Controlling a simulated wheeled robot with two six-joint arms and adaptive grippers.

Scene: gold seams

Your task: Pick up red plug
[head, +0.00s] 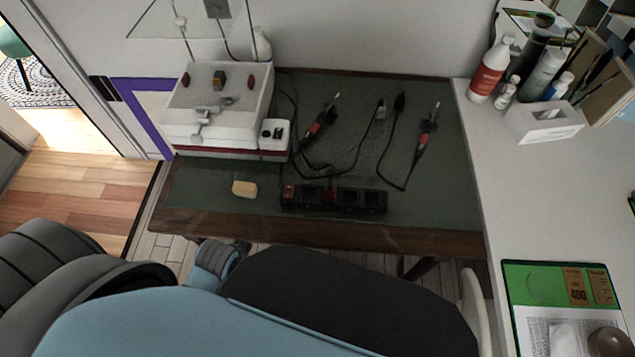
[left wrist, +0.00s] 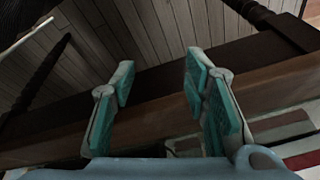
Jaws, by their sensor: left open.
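A small red plug (head: 329,195) appears to sit in the black power strip (head: 362,211) near the front of the dark green table mat; a cable runs to it from behind. The strip also has a red part at its left end, likely a switch. In the left wrist view my left gripper (left wrist: 160,75) is open, with teal pads apart and nothing between them. It is over a brown wooden edge and away from the plug, which does not show in that view. My left gripper's fingers cannot be made out in the head view. My right gripper is not in view.
A yellow sponge-like block (head: 244,188) lies left of the strip. A white machine (head: 215,105) stands at the back left. Two red-and-black soldering irons (head: 320,127) with cables lie behind the strip. A white desk (head: 470,125) with bottles is at right. The table's wooden front edge (head: 300,229) is bare.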

